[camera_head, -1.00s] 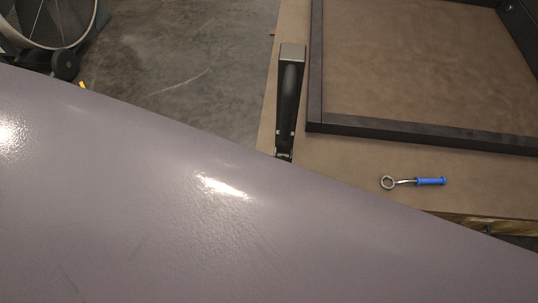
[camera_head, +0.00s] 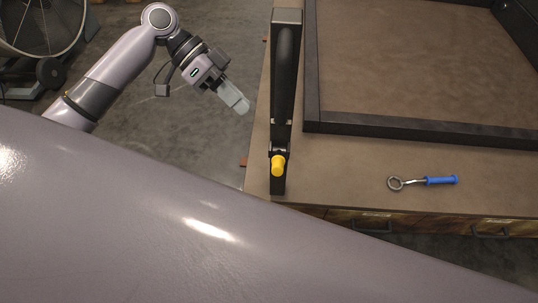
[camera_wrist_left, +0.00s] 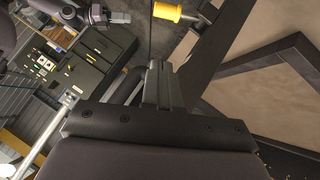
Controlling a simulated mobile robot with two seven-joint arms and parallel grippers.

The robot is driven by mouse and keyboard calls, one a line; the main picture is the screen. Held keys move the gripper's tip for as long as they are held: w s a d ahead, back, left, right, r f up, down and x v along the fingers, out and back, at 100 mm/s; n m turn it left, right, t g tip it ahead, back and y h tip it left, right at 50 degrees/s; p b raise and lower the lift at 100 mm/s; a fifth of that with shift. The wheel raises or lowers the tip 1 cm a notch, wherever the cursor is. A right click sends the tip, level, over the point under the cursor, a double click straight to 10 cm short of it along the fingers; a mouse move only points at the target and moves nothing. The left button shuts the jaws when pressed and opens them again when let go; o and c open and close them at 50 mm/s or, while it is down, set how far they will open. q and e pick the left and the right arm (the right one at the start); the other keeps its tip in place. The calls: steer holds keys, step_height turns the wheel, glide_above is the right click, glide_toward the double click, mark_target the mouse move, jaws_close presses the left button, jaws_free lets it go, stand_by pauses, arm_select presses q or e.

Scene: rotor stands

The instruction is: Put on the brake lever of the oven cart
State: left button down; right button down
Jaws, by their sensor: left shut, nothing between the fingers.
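No part that I can surely name as the oven cart or its brake lever shows. A yellow knob (camera_head: 278,166) sits at the near end of a black upright-looking arm (camera_head: 286,75) along the bench's left edge. The yellow knob also shows at the top of the left wrist view (camera_wrist_left: 167,12). My left gripper (camera_head: 241,105) is left of the bench edge, over the floor, apart from the black arm and knob. Its fingers are shut and empty, and they show in the left wrist view (camera_wrist_left: 163,82). My right gripper is not in view.
A brown bench top (camera_head: 345,170) carries a dark frame (camera_head: 400,134) and a blue-handled ring wrench (camera_head: 440,180). A spoked wheel (camera_head: 42,22) stands at the far left. Bare floor lies between. A glossy mauve surface hides the lower head view. Dark cabinets (camera_wrist_left: 92,68) show in the wrist view.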

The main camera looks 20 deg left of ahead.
arm_select(q)
steer(key=shift+s+a+r, duration=0.1)
steer(key=shift+a+r, duration=0.1)
steer(key=shift+r, duration=0.25)
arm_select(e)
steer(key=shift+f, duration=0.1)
arm_select(q)
steer(key=shift+f, duration=0.1)
steer(key=b, duration=0.2)
glide_above(278, 160)
steer(key=w+a, duration=0.1)
steer(key=a, duration=0.1)
step_height(278, 160, down, 6)
steer(key=f, duration=0.1)
steer(key=s+f, duration=0.1)
steer(key=f, duration=0.1)
steer(key=shift+s+f, duration=0.35)
steer(key=shift+f, duration=0.05)
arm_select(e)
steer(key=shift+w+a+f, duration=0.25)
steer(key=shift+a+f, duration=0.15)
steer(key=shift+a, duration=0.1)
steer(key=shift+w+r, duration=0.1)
